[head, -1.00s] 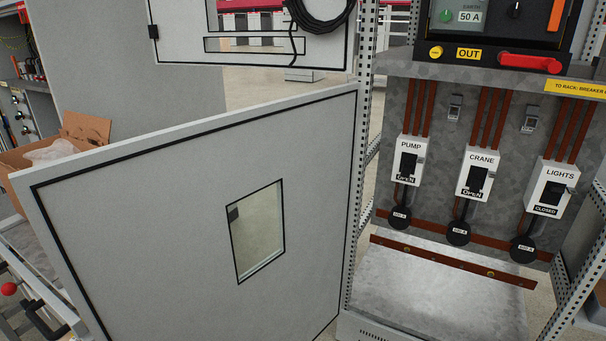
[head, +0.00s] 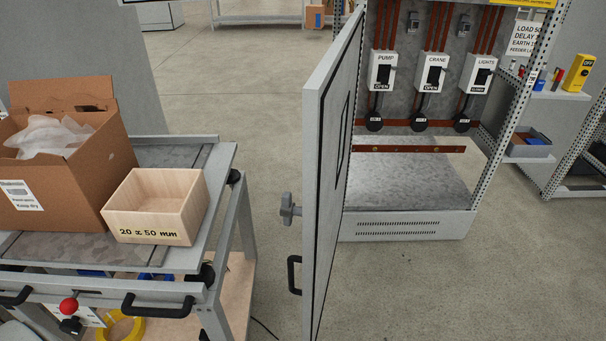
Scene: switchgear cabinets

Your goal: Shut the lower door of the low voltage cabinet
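The lower door (head: 327,170) of the low voltage cabinet stands open and is seen nearly edge-on, jutting from the cabinet's left side toward me. Its outer side carries a grey knob (head: 288,209) and a black pull handle (head: 293,274) below it. The cabinet's lower compartment (head: 400,180) is exposed, with PUMP, CRANE and LIGHTS switch units (head: 431,73) on the back panel and a bare metal floor. Neither of my grippers shows in the head view.
A cart (head: 225,165) at the left carries a cardboard box (head: 70,150) and a wooden bin (head: 155,205) marked 20 x 50 mm. Bare floor (head: 257,150) lies between cart and door. Shelves (head: 560,95) with small items stand at the right.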

